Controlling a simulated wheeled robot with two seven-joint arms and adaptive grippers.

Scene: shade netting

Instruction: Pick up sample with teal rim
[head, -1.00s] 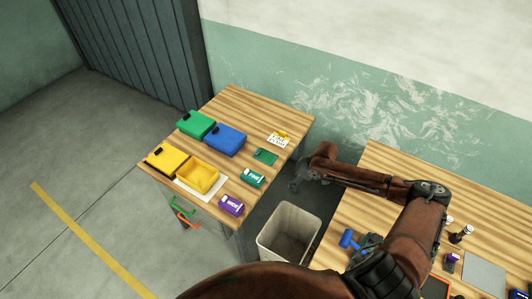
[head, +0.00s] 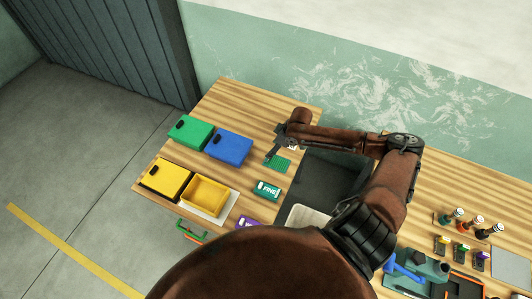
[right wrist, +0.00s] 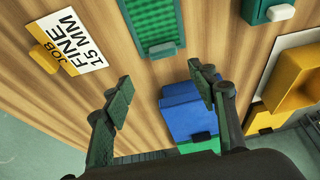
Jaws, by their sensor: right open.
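The sample with the teal rim (head: 279,164) is a small green mesh swatch lying flat on the left wooden table. In the right wrist view the swatch (right wrist: 152,18) shows at the top middle, with a teal edge and a bar along its near end. My right gripper (head: 270,156) is over the table beside the swatch. In the right wrist view its fingers (right wrist: 161,80) are apart, with bare wood between them, and the swatch lies just beyond the tips. My left gripper is not in view.
Blue box (head: 229,147), green box (head: 191,131), yellow box (head: 165,177) and open yellow tray (head: 207,196) stand left. A teal FINE container (head: 267,190) is near the swatch. A job card (right wrist: 70,48) lies on the wood. A bin (head: 305,215) stands below.

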